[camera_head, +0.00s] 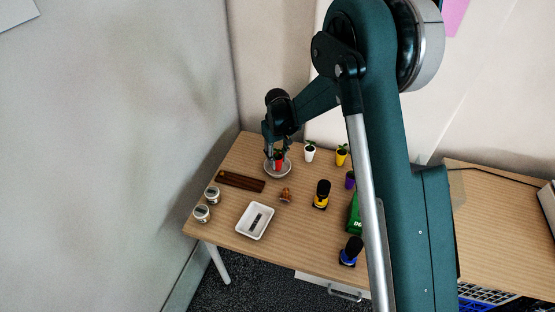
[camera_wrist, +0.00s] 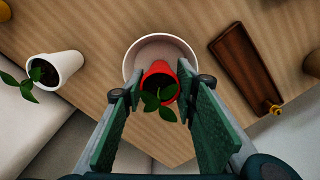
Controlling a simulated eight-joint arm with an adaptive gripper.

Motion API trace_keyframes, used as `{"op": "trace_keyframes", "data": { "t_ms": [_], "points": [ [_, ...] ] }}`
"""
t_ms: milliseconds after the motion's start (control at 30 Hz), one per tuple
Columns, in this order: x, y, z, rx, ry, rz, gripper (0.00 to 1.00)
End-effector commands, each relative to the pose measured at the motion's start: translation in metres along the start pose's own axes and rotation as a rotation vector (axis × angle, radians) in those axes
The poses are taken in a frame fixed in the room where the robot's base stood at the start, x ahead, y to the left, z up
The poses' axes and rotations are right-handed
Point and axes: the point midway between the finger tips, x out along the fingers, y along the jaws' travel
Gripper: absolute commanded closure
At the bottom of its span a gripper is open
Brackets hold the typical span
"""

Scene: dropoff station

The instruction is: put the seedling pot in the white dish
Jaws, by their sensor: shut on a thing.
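A small red seedling pot (camera_wrist: 158,74) with green leaves is between the two fingers of my gripper (camera_wrist: 161,88) in the wrist view. My gripper is shut on it. A round whitish dish (camera_wrist: 146,47) lies below and behind the pot in that view. In the head view, my gripper (camera_head: 276,151) points down with the red pot (camera_head: 278,163) at the round dish (camera_head: 287,172), at the back left of the table. The pot overlaps the dish; I cannot tell if its base touches it. Part of the dish is hidden by the pot and fingers.
White (camera_head: 310,153), yellow (camera_head: 341,157) and purple (camera_head: 350,180) seedling pots stand to the right. A dark wooden tray (camera_head: 241,181) lies left of the dish. A small brown object (camera_head: 285,195), a white rectangular tray (camera_head: 243,230), jars and dark-topped items stand nearer the front.

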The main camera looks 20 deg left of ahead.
Motion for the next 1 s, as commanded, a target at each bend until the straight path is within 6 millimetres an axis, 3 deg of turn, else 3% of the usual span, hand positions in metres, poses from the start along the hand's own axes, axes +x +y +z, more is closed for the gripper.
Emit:
{"op": "trace_keyframes", "data": {
  "t_ms": [467,500,600,1000],
  "points": [
    [0.0057,0.0000,0.0000,0.000,0.000,0.000,0.83],
    [0.0055,0.0000,0.0000,0.000,0.000,0.000,0.68],
    [0.0050,0.0000,0.0000,0.000,0.000,0.000,0.56],
    [0.0036,0.0000,0.0000,0.000,0.000,0.000,0.56]
  ]
}}
